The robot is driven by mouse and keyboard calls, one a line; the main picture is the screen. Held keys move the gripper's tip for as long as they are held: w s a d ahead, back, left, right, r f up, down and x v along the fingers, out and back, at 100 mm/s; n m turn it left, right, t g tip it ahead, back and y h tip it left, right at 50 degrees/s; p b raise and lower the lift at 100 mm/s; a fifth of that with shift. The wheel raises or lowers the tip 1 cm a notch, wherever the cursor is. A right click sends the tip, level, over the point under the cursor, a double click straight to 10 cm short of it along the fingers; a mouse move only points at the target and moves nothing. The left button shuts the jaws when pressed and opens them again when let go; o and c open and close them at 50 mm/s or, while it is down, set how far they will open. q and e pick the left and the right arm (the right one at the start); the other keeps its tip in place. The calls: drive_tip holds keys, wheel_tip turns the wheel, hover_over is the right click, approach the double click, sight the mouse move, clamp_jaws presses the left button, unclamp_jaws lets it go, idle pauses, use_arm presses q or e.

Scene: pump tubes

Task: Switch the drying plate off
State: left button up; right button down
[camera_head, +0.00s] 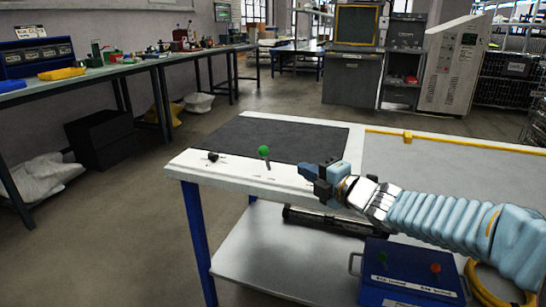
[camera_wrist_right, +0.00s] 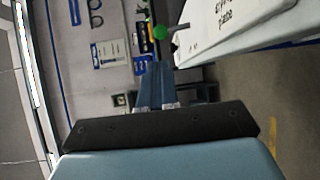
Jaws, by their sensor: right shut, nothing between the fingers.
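The drying plate (camera_head: 285,136) is a dark flat sheet on the white bench top. A lever with a green ball knob (camera_head: 264,151) stands up from the bench's front strip, tilted. The green knob (camera_wrist_right: 159,32) also shows in the right wrist view, just beyond the fingertips, beside the white panel (camera_wrist_right: 225,30) with partly readable lettering. My right gripper (camera_head: 304,170) is shut and empty, to the right of the lever and apart from it. Its closed fingers (camera_wrist_right: 156,72) point toward the knob in the wrist view. My left gripper is not in view.
A small black knob (camera_head: 213,157) sits left of the lever on the same strip. A grey surface with a yellow rail (camera_head: 455,142) lies to the right. A blue box (camera_head: 410,270) with green and red knobs stands below.

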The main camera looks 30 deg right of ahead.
sight(267, 152)
drive_tip(key=w, duration=0.4)
drive_tip(key=w+a, duration=0.1)
drive_tip(key=w, duration=0.3)
drive_tip(key=w+f, duration=0.1)
drive_tip(key=w, duration=0.4)
drive_tip(key=shift+a+f, duration=0.1)
drive_tip(key=shift+a, duration=0.25)
drive_tip(key=shift+p, duration=0.35)
